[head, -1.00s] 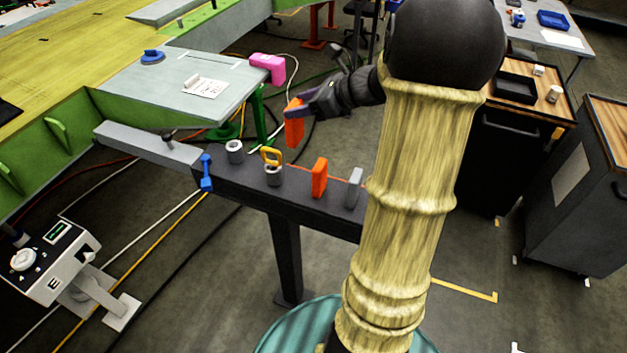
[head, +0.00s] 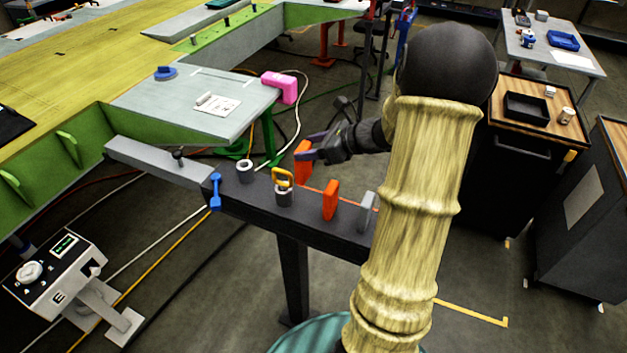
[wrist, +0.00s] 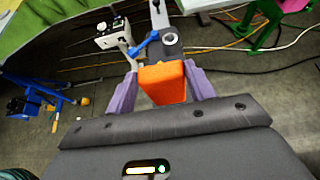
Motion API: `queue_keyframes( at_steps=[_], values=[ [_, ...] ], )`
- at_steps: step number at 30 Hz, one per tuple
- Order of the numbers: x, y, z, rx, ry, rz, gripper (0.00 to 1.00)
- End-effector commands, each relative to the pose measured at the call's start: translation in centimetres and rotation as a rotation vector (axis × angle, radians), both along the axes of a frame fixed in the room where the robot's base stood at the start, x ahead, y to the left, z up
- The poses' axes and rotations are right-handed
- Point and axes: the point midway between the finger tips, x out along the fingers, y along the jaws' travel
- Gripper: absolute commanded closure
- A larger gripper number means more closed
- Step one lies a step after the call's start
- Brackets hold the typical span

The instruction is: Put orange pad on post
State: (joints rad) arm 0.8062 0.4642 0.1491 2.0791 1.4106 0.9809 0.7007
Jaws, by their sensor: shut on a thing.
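My gripper (head: 306,158) is shut on an orange pad (head: 302,167), its purple fingers on either side of it. In the wrist view the orange pad (wrist: 164,83) sits between the two fingertips (wrist: 163,88). It is held upright, near the far side of a dark beam (head: 262,206); any contact is unclear. A short grey round post (head: 245,172) with a hole on top stands bare on the beam; it also shows beyond the pad in the wrist view (wrist: 170,40). A second orange pad (head: 330,200) stands on the beam, right of the held one.
A yellow loop (head: 282,178) sits on another grey round piece (head: 284,196) between the bare post and second pad. A blue clamp (head: 215,190) is at the beam's left; a grey block (head: 366,211) stands at the right. A grey table (head: 190,115) lies behind.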

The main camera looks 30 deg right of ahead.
Motion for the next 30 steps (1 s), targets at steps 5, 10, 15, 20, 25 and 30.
queue_keyframes(
  at_steps=[5, 10, 15, 20, 25, 30],
  values=[
    [0.0, 0.0, -4.0, 0.005, 0.005, -0.001, 0.82],
    [0.0, 0.0, -6.4, 0.002, 0.002, -0.001, 0.82],
    [0.0, 0.0, -6.7, -0.001, -0.001, 0.0, 0.82],
    [0.0, 0.0, -6.7, 0.0, 0.0, -0.001, 0.82],
    [-0.1, 0.0, -8.1, 0.002, 0.004, -0.001, 0.82],
    [0.0, 0.0, -10.3, 0.003, 0.003, -0.001, 0.82]
  ],
)
